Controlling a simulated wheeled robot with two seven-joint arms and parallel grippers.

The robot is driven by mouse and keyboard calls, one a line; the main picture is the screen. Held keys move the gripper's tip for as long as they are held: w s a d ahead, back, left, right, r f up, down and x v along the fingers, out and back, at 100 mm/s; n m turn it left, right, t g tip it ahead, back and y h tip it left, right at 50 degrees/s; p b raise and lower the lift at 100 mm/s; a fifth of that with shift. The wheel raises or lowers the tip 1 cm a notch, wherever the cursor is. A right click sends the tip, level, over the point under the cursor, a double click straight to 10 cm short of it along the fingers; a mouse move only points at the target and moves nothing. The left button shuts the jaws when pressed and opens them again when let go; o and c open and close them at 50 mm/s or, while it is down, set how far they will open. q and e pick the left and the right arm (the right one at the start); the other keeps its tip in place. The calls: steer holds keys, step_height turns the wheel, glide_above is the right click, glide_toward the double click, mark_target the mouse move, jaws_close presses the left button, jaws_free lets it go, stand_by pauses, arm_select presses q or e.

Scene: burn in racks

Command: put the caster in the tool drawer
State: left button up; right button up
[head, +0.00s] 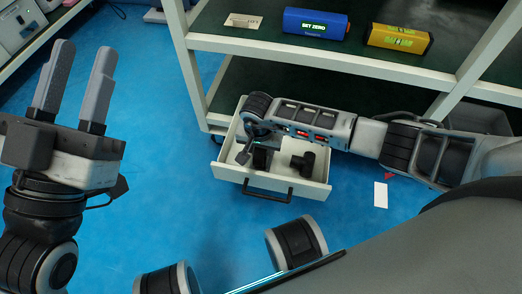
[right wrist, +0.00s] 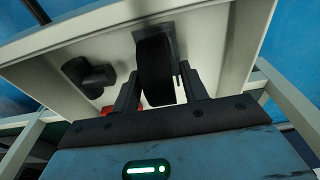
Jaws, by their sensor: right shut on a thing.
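The tool drawer (head: 226,171) is pulled out below the rack, white with a dark front handle. My right gripper (head: 250,149) reaches down into it from the right. In the right wrist view my right gripper (right wrist: 158,92) is shut on the caster (right wrist: 155,68), a black wheel with a dark grey plate, held inside the drawer walls. In the head view the caster (head: 262,158) shows partly behind my gripper. I cannot tell whether it touches the drawer floor. My left gripper (head: 76,85) is open and empty, raised at the left.
A black fitting (head: 303,163) lies in the drawer, right of the caster in the head view. A blue device (head: 315,24) and a yellow device (head: 399,39) stand on the shelf above. A white card (head: 380,195) lies on the blue floor. The floor left of the drawer is clear.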

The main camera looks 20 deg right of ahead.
arm_select(q)
steer(key=shift+r, duration=0.1)
arm_select(e)
steer(key=shift+r, duration=0.1)
steer(key=shift+f, duration=0.2)
steer(key=o, duration=1.2)
arm_select(q)
steer(key=shift+s+r+m+h, duration=0.1)
steer(key=shift+r+m+h, duration=0.15)
steer(key=shift+m+h, duration=0.05)
